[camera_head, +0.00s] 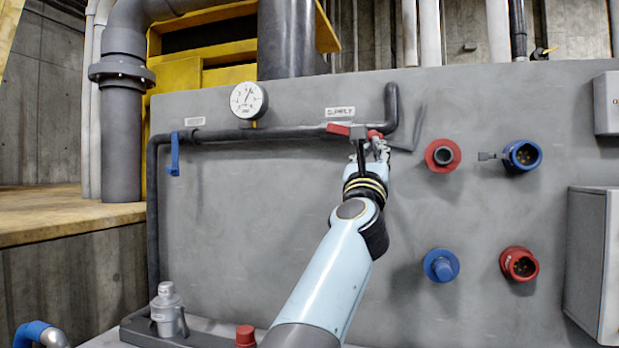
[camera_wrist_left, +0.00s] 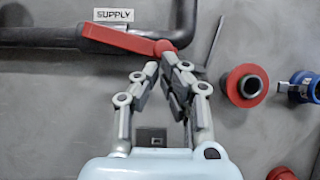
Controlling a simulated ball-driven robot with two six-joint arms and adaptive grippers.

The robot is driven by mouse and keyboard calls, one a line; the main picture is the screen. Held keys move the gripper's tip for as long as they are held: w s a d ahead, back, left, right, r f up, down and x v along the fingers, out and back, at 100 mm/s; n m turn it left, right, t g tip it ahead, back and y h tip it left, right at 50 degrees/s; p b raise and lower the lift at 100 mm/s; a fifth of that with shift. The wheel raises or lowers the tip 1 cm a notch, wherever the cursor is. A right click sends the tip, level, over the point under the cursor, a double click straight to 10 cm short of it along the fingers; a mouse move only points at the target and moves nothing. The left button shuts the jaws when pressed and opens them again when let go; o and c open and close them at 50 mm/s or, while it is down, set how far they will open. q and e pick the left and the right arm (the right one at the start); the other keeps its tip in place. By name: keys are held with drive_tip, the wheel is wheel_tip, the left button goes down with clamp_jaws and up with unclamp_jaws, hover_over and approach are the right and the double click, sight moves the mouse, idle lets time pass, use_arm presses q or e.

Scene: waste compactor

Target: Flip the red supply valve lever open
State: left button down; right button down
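The red supply valve lever (camera_head: 338,129) lies along the dark pipe under the SUPPLY label (camera_head: 340,112). In the left wrist view the lever (camera_wrist_left: 118,40) runs nearly level, sloping slightly down to its rounded right end. My left gripper (camera_head: 368,144) is up at the lever's right end, partly hiding the valve. In the wrist view the left gripper's (camera_wrist_left: 161,66) fingers are drawn together, with the tips just below the rounded end. I see no part of the lever clearly between them, and cannot tell whether they touch it. My right gripper is not in view.
A blue lever (camera_head: 173,154) hangs down at the pipe's left. A pressure gauge (camera_head: 248,100) sits above the pipe. Red and blue sockets (camera_head: 443,155) project from the panel at right, and a grey box (camera_head: 590,260) stands beyond.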

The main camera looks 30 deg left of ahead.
use_arm(q)
drive_tip(key=shift+w+d+r+n+y+p, duration=0.1)
drive_tip(key=shift+d+r+n+y+p, duration=0.15)
drive_tip(key=shift+r, duration=0.2)
drive_tip(key=shift+d+r+n+y+p, duration=0.1)
drive_tip(key=shift+r+n+y+p, duration=0.05)
drive_tip(key=shift+r+n+p, duration=0.2)
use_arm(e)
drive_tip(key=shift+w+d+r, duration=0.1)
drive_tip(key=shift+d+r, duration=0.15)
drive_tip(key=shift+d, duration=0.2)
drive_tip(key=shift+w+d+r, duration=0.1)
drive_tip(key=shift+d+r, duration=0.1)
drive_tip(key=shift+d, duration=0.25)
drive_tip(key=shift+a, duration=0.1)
